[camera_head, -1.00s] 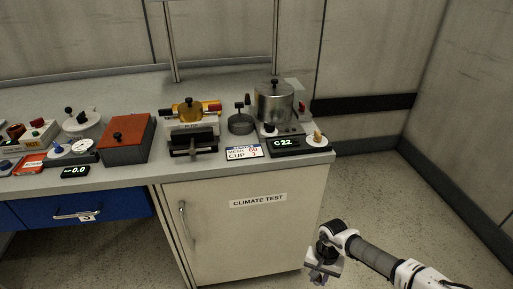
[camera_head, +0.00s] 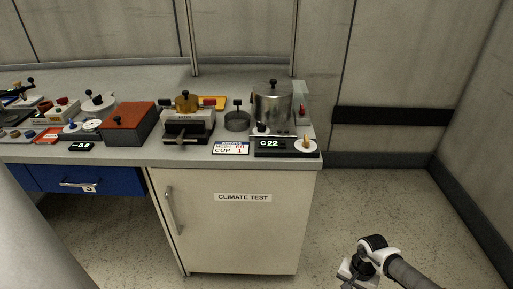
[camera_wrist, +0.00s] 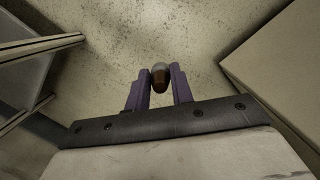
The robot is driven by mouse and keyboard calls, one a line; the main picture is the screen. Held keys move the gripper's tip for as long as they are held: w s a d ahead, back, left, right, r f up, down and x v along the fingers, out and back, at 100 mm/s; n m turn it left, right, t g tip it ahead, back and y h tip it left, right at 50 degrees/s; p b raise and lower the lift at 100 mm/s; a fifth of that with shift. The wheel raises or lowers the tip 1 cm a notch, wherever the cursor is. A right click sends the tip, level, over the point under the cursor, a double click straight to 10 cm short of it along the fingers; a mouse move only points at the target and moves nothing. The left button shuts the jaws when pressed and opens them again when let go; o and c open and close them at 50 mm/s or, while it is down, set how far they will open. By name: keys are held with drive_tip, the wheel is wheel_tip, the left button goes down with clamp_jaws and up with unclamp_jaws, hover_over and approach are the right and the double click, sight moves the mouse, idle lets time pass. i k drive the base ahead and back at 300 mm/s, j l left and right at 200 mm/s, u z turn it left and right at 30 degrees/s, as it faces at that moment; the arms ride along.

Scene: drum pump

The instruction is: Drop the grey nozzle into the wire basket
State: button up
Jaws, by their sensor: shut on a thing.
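My gripper (camera_wrist: 160,90) shows in the wrist view, its two purple fingers shut on a small rounded piece. The piece, which I take to be the grey nozzle (camera_wrist: 159,68), has a pale grey end and a brown lower part. It is held between the fingertips above the speckled floor. In the head view my gripper (camera_head: 352,272) is at the bottom edge, right of and below the bench; the piece in it cannot be made out there. No wire basket shows in either view.
A grey bench (camera_head: 215,160) carries a metal pot (camera_head: 272,105), an orange-topped box (camera_head: 129,118) and other instruments. Below are a "CLIMATE TEST" cabinet (camera_head: 235,225) and a blue drawer (camera_head: 90,180). Open floor (camera_head: 320,215) lies right of the cabinet, up to the wall.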

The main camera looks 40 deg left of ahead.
sight(242, 127)
drive_tip(key=i+l, duration=0.1)
drive_tip(key=l, duration=0.2)
drive_tip(key=i+l, duration=0.1)
drive_tip(key=l, duration=0.15)
drive_tip(key=i+l, duration=0.1)
drive_tip(key=l, duration=0.2)
drive_tip(key=l+u, duration=0.2)
drive_tip(key=u, duration=0.75)
